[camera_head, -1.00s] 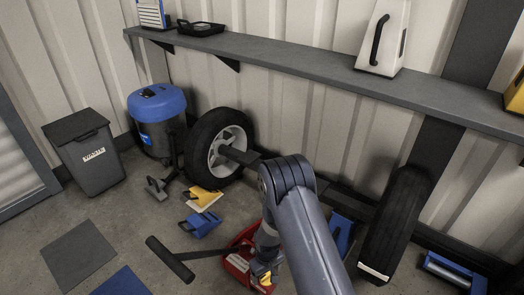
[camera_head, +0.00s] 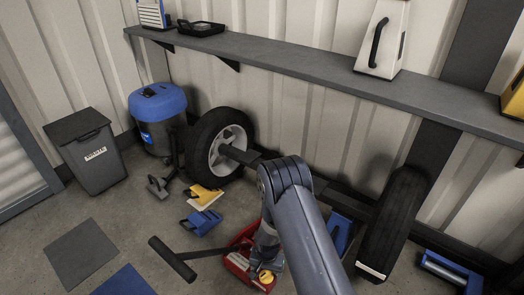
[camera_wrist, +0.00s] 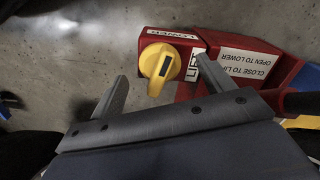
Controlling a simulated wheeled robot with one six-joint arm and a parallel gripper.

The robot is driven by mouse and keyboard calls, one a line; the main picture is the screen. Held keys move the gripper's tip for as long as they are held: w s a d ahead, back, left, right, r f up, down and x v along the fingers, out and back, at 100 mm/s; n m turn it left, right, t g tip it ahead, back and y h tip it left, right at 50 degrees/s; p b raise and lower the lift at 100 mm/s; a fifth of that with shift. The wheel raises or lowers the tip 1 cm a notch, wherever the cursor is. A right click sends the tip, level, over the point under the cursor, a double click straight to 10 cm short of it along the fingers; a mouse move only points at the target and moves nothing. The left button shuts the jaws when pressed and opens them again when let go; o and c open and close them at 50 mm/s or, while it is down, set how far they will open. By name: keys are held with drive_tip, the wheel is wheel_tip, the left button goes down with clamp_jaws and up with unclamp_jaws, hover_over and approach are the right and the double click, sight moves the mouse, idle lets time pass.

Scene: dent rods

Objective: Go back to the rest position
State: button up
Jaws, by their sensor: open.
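My gripper (camera_wrist: 160,88) is open and empty, with one finger on each side of a yellow knob (camera_wrist: 160,66) in the wrist view. The fingertips stand apart from the knob, nearer the camera. The knob sits on the end of a red jack (camera_wrist: 225,50) with white labels about lifting and lowering. In the head view, the red jack (camera_head: 236,262) is on the floor under my arm, and its yellow knob (camera_head: 267,277) shows at its near end. My gripper is mostly hidden by my own arm there.
A black-gripped handle (camera_head: 172,260) lies left of the jack. A blue tool (camera_head: 202,222) and a yellow one (camera_head: 204,196) lie behind it. A wheel (camera_head: 219,145) and a tyre (camera_head: 392,225) lean near the wall. A shelf (camera_head: 300,62) runs above.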

drive_tip(key=m+p, duration=0.1)
drive_tip(key=m, duration=0.4)
drive_tip(key=shift+r+p, duration=0.1)
drive_tip(key=shift+p, duration=0.25)
wheel_tip(320, 180, up, 6)
drive_tip(key=shift+r+p, duration=0.1)
drive_tip(key=shift+p, duration=0.95)
